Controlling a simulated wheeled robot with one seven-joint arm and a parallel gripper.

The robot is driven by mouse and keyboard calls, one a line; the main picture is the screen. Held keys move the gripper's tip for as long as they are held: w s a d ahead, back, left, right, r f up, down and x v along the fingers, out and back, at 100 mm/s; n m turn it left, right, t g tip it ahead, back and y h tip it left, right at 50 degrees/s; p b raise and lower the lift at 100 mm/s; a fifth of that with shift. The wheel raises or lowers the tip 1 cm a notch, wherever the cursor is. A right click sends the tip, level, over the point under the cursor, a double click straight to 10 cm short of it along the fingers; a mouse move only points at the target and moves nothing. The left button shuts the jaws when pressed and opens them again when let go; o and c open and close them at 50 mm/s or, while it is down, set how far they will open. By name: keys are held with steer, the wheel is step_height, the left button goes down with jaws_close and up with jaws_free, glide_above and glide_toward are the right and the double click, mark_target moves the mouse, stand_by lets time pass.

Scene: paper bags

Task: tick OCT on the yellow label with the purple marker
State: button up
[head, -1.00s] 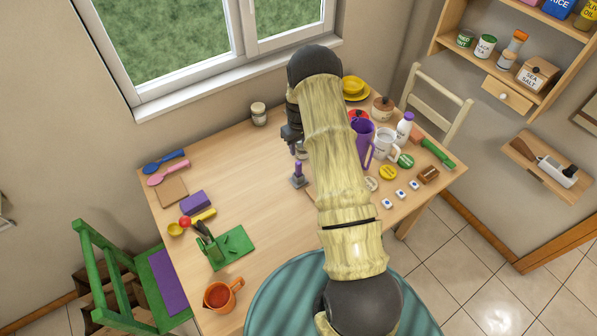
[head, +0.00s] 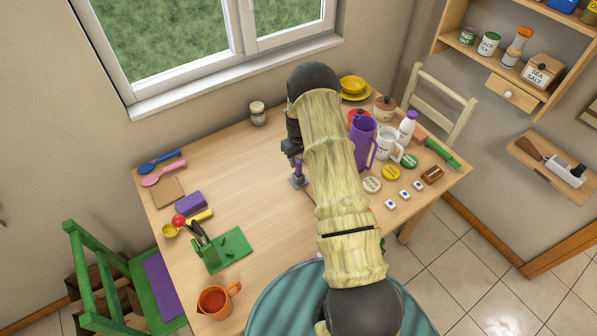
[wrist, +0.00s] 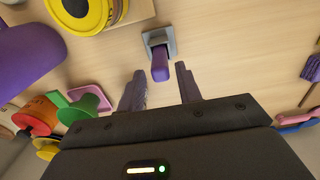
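The purple marker (head: 298,168) stands upright in a small grey holder (head: 298,182) on the table, left of my arm. In the wrist view the marker (wrist: 160,66) shows in its holder (wrist: 158,42), just ahead of my gripper's fingertips and in line with the gap. My gripper (wrist: 160,72) is open with nothing between its fingers. A round yellow piece with a black ring (wrist: 84,14) shows at the top left of the wrist view; I cannot tell whether it is the yellow label. No OCT lettering is readable, and my arm hides part of the table.
A purple pitcher (head: 364,146), white mug (head: 388,146) and bottle (head: 407,125) crowd the table right of my arm.

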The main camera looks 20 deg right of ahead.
jaws_close()
steer(key=shift+w, duration=0.1)
